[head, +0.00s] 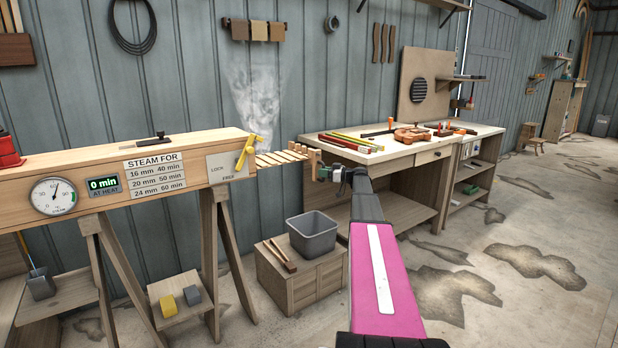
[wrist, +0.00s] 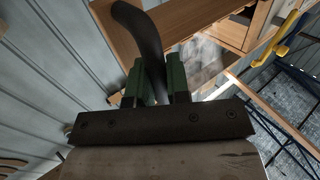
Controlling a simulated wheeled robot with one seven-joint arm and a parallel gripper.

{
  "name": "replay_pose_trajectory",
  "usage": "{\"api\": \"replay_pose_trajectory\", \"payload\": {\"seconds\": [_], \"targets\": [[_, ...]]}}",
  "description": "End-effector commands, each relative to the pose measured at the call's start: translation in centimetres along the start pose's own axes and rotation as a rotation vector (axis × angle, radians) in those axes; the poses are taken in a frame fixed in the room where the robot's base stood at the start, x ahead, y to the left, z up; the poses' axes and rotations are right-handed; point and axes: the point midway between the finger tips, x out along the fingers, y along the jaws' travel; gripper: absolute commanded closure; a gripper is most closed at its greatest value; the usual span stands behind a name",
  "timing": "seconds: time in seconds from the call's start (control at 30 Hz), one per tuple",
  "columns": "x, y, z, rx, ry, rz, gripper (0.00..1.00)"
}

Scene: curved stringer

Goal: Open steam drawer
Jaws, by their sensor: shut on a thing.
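The steam box (head: 130,172) is a long wooden box on trestles, with a dial, a display reading "0 min AT HEAT" and a steaming chart. Its slatted drawer (head: 283,155) sticks partly out of the right end, with a wooden front (head: 314,160). A yellow lever (head: 246,152) sits by a plate marked LOCK and FREE; it also shows in the wrist view (wrist: 289,38). My gripper (head: 326,173) is at the drawer front. In the wrist view its green fingers (wrist: 157,84) are shut on a dark curved handle (wrist: 143,32). Part of the handle is hidden between them.
Steam (head: 252,95) rises behind the drawer. A grey bin (head: 312,236) stands on a wooden crate (head: 299,277) below it. A workbench (head: 400,152) with tools stands close behind and right of my gripper. Open floor (head: 500,310) lies to the right.

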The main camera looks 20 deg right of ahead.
Motion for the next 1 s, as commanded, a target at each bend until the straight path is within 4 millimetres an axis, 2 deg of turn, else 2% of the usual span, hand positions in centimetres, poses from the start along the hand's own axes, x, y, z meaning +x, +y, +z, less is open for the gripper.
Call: {"api": "replay_pose_trajectory", "payload": {"seconds": [0.03, 0.23, 0.73, 0.77, 0.8, 0.83, 1.0], "targets": [[-0.5, 1.2, 0.0, 0.001, 0.001, 0.002, 1.00], [-1.9, 3.1, 0.0, 0.001, 0.001, 0.000, 1.00], [-2.3, 3.6, 0.0, 0.000, 0.000, 0.000, 1.00], [-2.4, 3.6, 0.0, 0.000, 0.000, 0.000, 0.77], [-2.4, 3.6, 0.0, 0.000, 0.000, 0.000, 0.64], [-2.3, 3.5, 0.0, 0.000, 0.000, 0.000, 0.59], [-2.3, 3.5, 0.0, 0.000, 0.000, 0.000, 0.59]]}}
